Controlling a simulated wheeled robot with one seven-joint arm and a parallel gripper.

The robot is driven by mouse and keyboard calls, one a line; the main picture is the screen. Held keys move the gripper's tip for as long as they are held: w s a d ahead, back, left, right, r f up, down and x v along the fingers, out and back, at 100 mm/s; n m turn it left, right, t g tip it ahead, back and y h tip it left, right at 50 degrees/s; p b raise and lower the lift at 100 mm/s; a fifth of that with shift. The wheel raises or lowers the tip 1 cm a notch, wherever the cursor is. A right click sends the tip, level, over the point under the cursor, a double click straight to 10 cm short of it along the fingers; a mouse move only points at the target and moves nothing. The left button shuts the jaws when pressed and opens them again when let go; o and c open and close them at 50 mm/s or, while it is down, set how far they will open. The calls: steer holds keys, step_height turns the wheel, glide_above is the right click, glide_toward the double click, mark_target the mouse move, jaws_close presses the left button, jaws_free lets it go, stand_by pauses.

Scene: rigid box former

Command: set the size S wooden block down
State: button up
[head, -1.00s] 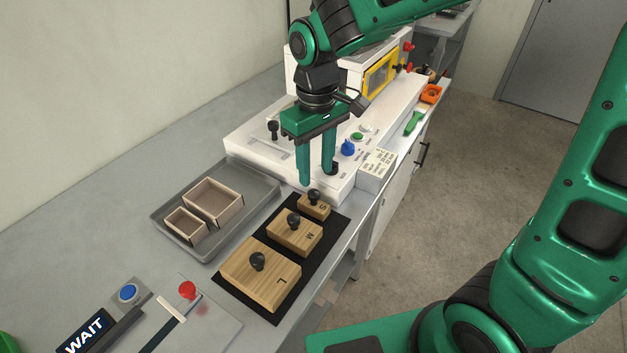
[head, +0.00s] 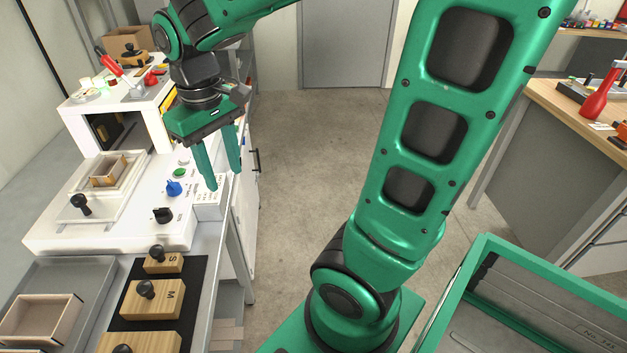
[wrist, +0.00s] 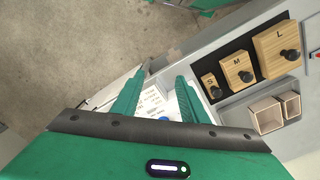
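The size S wooden block (head: 163,261) with a black knob stands on the black mat (head: 118,308), in line with the M block (head: 154,299) and the L block (head: 136,343). In the wrist view the S block (wrist: 212,88) lies to the right of the fingers, apart from them. My gripper (head: 226,183) is open and empty above the right edge of the white machine, beyond the S block in the head view. In the wrist view a label and part of the machine show between the fingers (wrist: 158,100).
A grey tray with an open wooden box (head: 42,318) is at lower left. A green-rimmed bin (head: 478,275) is at right. The floor between is clear.

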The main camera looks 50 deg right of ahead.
steer(key=s+d+f+m, duration=0.3)
steer(key=s+d+m, duration=0.4)
steer(key=s+d, duration=0.6)
steer(key=s, duration=0.2)
steer(key=shift+s+f+y, duration=0.2)
steer(key=shift+s+y, duration=0.1)
steer(key=shift+w, duration=0.15)
